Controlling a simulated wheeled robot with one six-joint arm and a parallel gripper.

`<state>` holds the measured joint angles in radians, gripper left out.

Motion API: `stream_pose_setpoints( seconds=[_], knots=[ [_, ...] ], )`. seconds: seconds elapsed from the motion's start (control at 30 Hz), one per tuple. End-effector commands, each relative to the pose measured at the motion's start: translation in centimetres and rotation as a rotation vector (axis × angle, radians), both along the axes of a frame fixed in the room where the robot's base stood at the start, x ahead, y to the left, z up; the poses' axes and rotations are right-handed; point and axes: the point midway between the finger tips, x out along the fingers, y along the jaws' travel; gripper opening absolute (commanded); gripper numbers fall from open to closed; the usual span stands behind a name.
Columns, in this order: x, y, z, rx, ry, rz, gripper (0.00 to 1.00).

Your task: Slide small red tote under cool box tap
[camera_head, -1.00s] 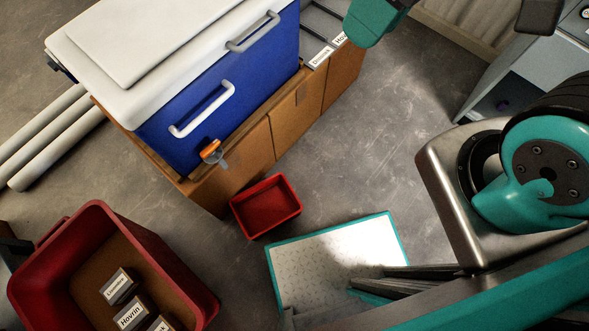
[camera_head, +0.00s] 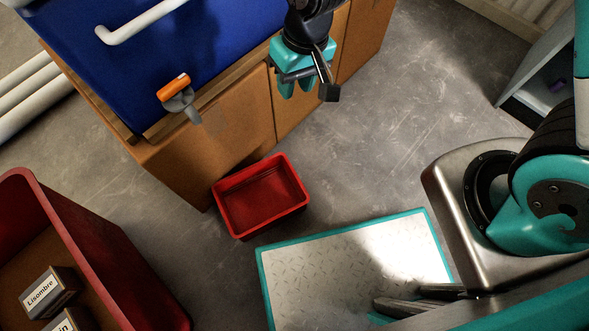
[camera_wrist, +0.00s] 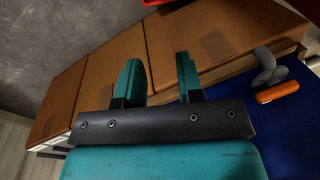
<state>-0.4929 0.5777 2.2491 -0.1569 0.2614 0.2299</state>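The small red tote (camera_head: 262,200) is empty and sits on the floor against the front of the wooden cabinet. Its edge also shows at the top of the wrist view (camera_wrist: 166,2). The blue cool box (camera_head: 150,60) stands on the cabinet. Its tap (camera_head: 178,92) has an orange handle and a grey spout, up and left of the tote. The tap also shows in the wrist view (camera_wrist: 272,82). My gripper (camera_head: 297,92) is in front of the cabinet, above and right of the tote. In the wrist view its two teal fingers (camera_wrist: 160,75) are apart with nothing between them.
The wooden cabinet (camera_head: 240,125) has a front edge beside the tote. A large red crate (camera_head: 95,245) with labelled boxes stands at lower left. A teal-edged platform (camera_head: 350,260) is just below the tote. Bare floor (camera_head: 390,130) lies to the right.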

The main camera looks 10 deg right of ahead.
Motion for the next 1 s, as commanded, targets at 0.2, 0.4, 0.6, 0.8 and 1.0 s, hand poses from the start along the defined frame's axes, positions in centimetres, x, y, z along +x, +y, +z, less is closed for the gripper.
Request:
stream_pose_setpoints(
  seconds=[0.2, 0.4, 0.6, 0.8, 1.0],
  knots=[
    [0.3, 0.5, -18.8, -0.091, -0.003, -0.031, 0.34],
    [0.0, 0.3, -27.7, -0.141, -0.018, -0.042, 0.34],
    [-0.2, 0.2, -30.0, -0.158, -0.025, -0.045, 0.34],
    [-0.1, 0.2, -29.9, -0.158, -0.025, -0.045, 0.34],
    [-0.2, 0.1, -30.3, -0.158, -0.024, -0.045, 0.34]
  ],
)
